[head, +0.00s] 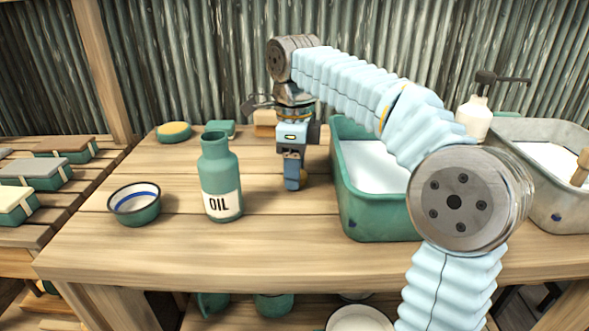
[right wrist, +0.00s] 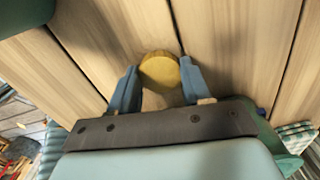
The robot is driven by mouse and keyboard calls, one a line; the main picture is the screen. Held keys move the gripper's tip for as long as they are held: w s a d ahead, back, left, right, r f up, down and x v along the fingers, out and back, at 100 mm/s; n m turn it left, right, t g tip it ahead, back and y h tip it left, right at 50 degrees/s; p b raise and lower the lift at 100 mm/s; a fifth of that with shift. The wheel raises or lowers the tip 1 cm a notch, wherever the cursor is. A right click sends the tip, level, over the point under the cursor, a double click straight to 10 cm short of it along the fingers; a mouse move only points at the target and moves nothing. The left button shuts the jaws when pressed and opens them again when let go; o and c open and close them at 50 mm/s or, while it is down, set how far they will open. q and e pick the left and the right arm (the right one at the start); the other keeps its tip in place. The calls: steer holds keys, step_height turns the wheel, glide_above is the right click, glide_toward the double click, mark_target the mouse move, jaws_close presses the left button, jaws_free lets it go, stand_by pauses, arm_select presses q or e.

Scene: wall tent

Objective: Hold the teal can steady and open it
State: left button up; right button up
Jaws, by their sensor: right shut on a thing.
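The teal can (head: 221,185), labelled OIL, stands upright on the wooden table with its neck up. No gripper touches it. My right gripper (head: 293,184) points down close above the table, to the right of the can and apart from it. It is shut on a round yellow stopper-like piece (right wrist: 159,73), which sits between the blue fingers in the right wrist view. My left gripper is not in view.
A green tub (head: 375,226) stands just right of my right gripper, with a grey tub (head: 560,210) beyond. An enamel bowl (head: 135,208) is left of the can. A yellow-topped dish (head: 174,132) lies behind. The front table strip is clear.

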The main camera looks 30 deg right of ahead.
steer(key=o, duration=0.7)
steer(key=shift+f, duration=0.15)
steer(key=o, duration=0.5)
steer(key=shift+r, duration=0.3)
step_height(320, 180, up, 12)
steer(key=p, duration=0.3)
steer(key=shift+f, duration=0.1)
